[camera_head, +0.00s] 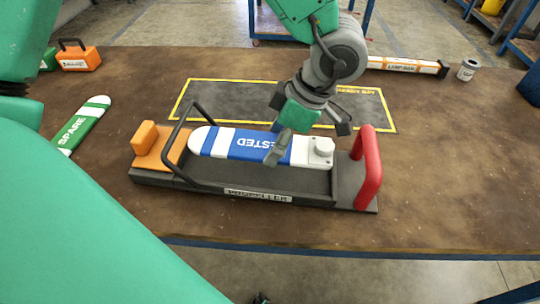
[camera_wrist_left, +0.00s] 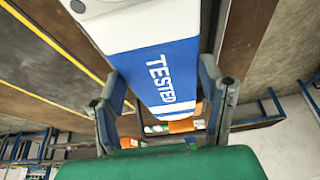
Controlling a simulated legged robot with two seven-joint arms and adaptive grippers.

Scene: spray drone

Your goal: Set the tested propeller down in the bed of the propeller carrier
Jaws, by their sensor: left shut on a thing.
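The tested propeller (camera_head: 215,140), blue and white with "TESTED" lettering and a white hub block at its right end, lies lengthwise over the propeller carrier. My left gripper (camera_head: 282,141) is shut across its blue and white middle. In the left wrist view the propeller (camera_wrist_left: 150,60) sits between the two fingers of that gripper (camera_wrist_left: 165,108). The propeller carrier (camera_head: 258,195) is a dark tray with a black handle bar at left and a red handle at right. Its bed floor shows in front of the propeller; I cannot tell whether the propeller touches it. My right gripper is out of view.
A green and white spare propeller (camera_head: 82,125) lies on the brown table at left. A yellow-outlined dark mat (camera_head: 225,97) is behind the carrier. An orange case (camera_head: 78,57) is at back left. A long orange and white box (camera_head: 402,65) and a can (camera_head: 467,70) are at back right.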

